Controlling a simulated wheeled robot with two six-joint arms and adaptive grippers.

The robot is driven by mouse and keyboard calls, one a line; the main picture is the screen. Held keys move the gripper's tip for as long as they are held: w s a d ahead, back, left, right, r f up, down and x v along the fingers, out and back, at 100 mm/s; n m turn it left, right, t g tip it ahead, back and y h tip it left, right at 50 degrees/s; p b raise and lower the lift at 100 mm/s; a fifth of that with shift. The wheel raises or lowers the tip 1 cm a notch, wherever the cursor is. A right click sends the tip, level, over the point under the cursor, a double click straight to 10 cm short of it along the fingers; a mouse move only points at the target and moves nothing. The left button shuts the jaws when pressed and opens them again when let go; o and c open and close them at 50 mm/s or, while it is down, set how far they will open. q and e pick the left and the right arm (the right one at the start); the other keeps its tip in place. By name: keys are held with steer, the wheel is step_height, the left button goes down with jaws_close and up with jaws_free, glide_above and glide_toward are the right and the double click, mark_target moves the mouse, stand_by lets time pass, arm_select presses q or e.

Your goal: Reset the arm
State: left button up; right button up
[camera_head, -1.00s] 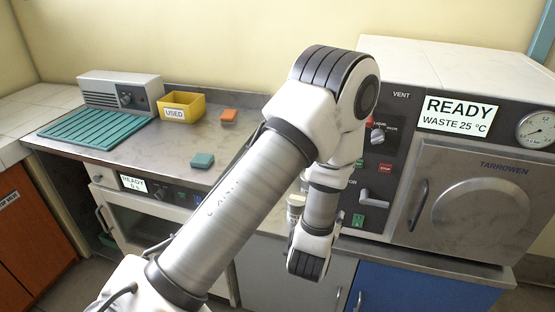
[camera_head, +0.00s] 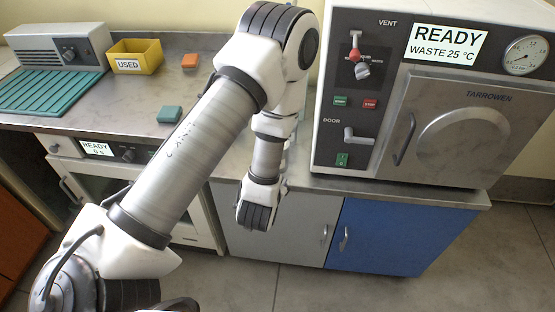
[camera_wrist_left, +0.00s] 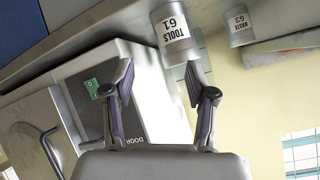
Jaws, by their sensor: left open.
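My left arm (camera_head: 188,148) comes in from the lower left in the head view, rises to a bent elbow and hangs down in front of the counter. Its gripper is hidden behind the arm there. In the left wrist view my left gripper (camera_wrist_left: 159,74) is open, with its two fingers apart and nothing between them. My right gripper is in neither view.
The autoclave (camera_head: 465,130) with a READY screen stands at the right, its door shut. On the counter are a yellow USED bin (camera_head: 127,65), an orange block (camera_head: 190,61), a teal block (camera_head: 170,115) and a teal ribbed mat (camera_head: 42,92). Open floor (camera_head: 400,290) lies in front of the cabinets.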

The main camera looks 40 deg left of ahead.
arm_select(q)
steer(key=s+d+f+g+h, duration=0.2)
steer(key=s+d+f+g, duration=0.2)
steer(key=s+f, duration=0.3)
steer(key=s+d+f+g+h, duration=0.3)
steer(key=s+f+g, duration=0.3)
steer(key=s, duration=0.9)
step_height(320, 180, down, 2)
steer(key=shift+s+d+f, duration=0.15)
steer(key=shift+s+d, duration=0.2)
steer(key=shift+w, duration=0.1)
